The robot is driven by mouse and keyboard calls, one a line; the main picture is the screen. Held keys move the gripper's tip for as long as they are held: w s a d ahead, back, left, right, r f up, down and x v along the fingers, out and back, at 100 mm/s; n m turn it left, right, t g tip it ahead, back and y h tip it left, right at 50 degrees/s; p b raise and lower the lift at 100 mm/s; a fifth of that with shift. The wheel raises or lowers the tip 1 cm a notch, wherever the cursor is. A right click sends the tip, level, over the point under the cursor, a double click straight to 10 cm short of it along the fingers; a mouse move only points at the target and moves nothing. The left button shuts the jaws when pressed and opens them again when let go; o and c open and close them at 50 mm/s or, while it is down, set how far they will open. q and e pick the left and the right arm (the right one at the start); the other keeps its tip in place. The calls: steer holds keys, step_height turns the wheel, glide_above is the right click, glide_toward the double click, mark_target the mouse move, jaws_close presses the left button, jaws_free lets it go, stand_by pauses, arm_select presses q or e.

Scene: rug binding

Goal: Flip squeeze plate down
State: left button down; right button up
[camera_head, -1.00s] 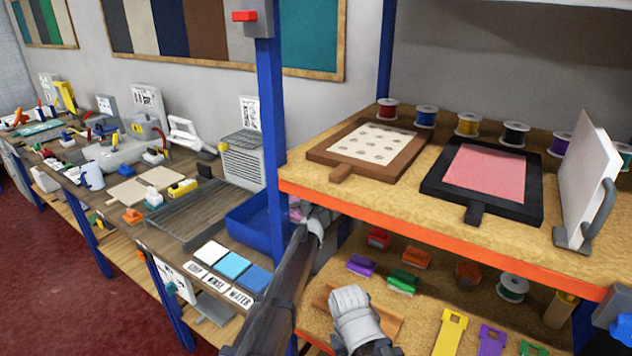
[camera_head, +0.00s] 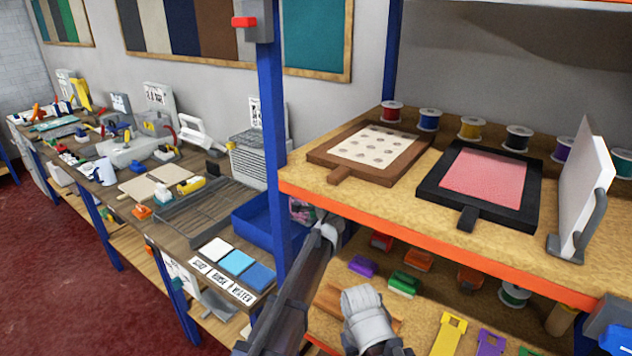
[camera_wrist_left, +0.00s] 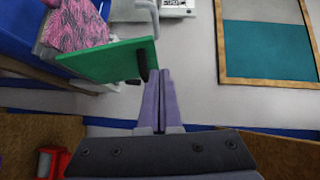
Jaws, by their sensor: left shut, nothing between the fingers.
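In the left wrist view my left gripper (camera_wrist_left: 162,75) is shut and empty, its slim purple-grey fingers pointing up the picture. A green plate (camera_wrist_left: 105,60) with a black handle (camera_wrist_left: 143,62) lies just left of the fingertips, tilted in the picture. The handle is very near the fingers; I cannot tell whether they touch. Pink zebra-patterned cloth (camera_wrist_left: 75,25) shows beyond the plate, by a blue bin (camera_wrist_left: 20,25). In the head view the blue bin (camera_head: 252,222) is partly behind the post, and my left fingers are not discernible. My right gripper is not in view.
A blue post (camera_head: 273,130) and an orange-edged shelf (camera_head: 430,238) stand close to my arm. The shelf holds two framed boards, several spools and an upright white panel (camera_head: 588,185). A cluttered workbench (camera_head: 190,235) runs along the wall at left.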

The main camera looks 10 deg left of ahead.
arm_select(q)
steer(key=p+v, duration=0.1)
steer(key=v, duration=0.7)
steer(key=shift+s+a+r, duration=0.3)
steer(key=shift+a, duration=0.05)
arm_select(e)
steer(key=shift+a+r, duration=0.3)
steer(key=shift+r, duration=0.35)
